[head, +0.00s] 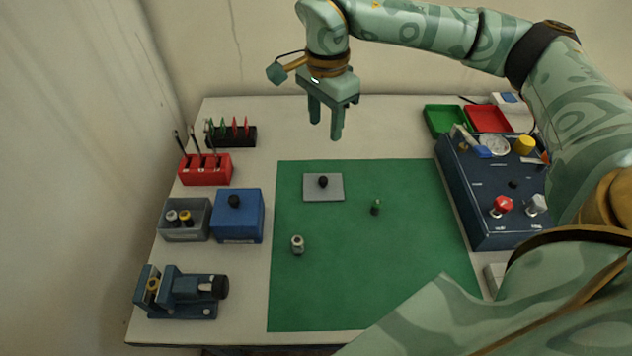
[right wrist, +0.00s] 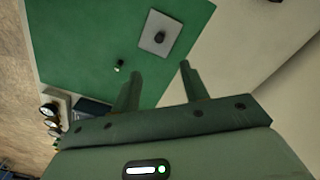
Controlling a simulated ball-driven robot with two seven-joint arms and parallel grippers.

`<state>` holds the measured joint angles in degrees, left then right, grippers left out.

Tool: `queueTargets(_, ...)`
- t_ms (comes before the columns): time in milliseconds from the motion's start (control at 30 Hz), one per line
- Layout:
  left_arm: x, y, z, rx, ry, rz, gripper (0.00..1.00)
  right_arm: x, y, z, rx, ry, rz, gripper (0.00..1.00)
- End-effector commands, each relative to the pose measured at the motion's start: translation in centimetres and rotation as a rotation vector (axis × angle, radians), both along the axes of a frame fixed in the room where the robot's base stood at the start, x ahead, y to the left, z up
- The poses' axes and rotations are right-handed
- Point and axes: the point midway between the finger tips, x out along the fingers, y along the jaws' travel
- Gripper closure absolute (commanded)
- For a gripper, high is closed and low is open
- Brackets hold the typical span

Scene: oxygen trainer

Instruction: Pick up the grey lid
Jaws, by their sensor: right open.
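The grey lid (head: 334,191) is a flat square plate with a black knob on top. It lies on the green mat (head: 380,270) near the mat's far left part. In the right wrist view the grey lid (right wrist: 155,45) lies beyond the fingertips. My right gripper (head: 325,121) is open and empty, raised above the table beyond the lid. Its two fingers (right wrist: 158,80) point down, apart from the lid. My left gripper is not in view.
Left are a grey box (head: 172,233), a blue box (head: 238,229), a red rack (head: 205,176) and a vise (head: 181,304). A dark blue panel (head: 478,204) stands right.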

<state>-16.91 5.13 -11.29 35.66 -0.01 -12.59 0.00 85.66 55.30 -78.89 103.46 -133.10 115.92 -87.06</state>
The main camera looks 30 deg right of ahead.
Motion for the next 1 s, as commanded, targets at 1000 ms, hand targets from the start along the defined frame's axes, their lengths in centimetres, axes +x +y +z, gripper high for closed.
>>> queueTargets(1000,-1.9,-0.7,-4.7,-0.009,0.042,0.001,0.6,0.0,0.2,-15.6,-0.001,0.006,-0.025,0.55)
